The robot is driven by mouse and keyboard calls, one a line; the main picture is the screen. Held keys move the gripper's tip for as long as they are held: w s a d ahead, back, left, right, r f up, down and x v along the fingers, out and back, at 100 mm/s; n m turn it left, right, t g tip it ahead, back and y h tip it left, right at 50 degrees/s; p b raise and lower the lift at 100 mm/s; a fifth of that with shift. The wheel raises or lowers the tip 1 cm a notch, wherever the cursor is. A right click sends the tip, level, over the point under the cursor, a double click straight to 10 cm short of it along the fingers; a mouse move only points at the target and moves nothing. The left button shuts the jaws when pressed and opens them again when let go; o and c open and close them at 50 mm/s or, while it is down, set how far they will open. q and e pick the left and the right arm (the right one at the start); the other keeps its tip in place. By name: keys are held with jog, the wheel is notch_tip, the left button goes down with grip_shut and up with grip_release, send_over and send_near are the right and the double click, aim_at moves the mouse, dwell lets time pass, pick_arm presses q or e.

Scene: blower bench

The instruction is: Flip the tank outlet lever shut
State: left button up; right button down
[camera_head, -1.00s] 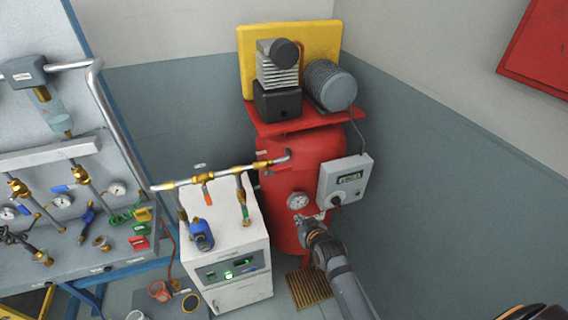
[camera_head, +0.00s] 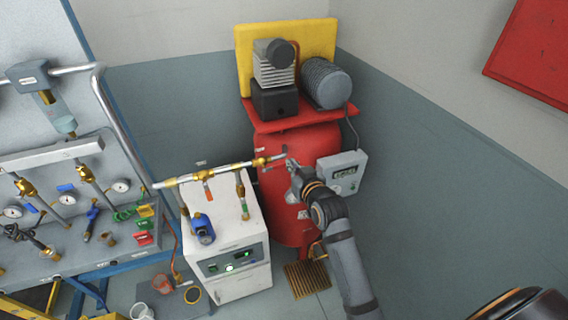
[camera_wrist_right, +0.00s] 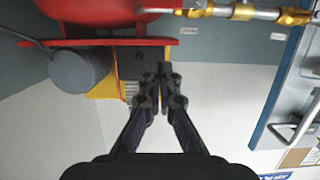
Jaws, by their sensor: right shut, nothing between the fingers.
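The red tank (camera_head: 280,205) stands under the compressor. Its outlet pipe (camera_head: 222,174) runs left from the tank's upper side, with a brass outlet valve (camera_head: 261,162) close to the tank. The lever on that valve is too small to make out clearly. My right gripper (camera_head: 290,164) is shut and empty, in front of the tank's upper part, just right of the pipe's tank end in the picture. In the right wrist view the shut fingertips (camera_wrist_right: 163,72) show apart from the brass-fitted pipe (camera_wrist_right: 242,12) at the top right. My left gripper is not seen.
A grey control box (camera_head: 343,172) is right of my right gripper. A white dryer cabinet (camera_head: 240,283) stands under the pipe, with a red-handled valve (camera_head: 208,194) above it. A workbench panel (camera_head: 50,175) fills the left. Open floor lies front right.

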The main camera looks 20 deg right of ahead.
jog(key=p, duration=0.2)
send_over(284, 164)
jog(key=s, duration=0.2)
jog(key=f, duration=0.2)
jog(key=shift+a+f+p, duration=0.15)
jog(key=shift+a+f, duration=0.05)
jog(key=shift+f, duration=0.8)
jog(key=shift+a+f+p, duration=0.15)
jog(key=shift+f, duration=0.85)
jog(key=shift+s+d+f+m+b, duration=0.1)
jog(key=shift+d+f+m+b, duration=0.05)
jog(key=shift+f+m+b, duration=0.3)
notch_tip(284, 164, down, 7)
jog(key=a+m+t+y+b, duration=0.1)
jog(key=m+y+b, duration=0.3)
jog(key=m+b, duration=0.8)
jog(key=shift+a+t+b, duration=0.3)
jog(key=shift+a, duration=0.15)
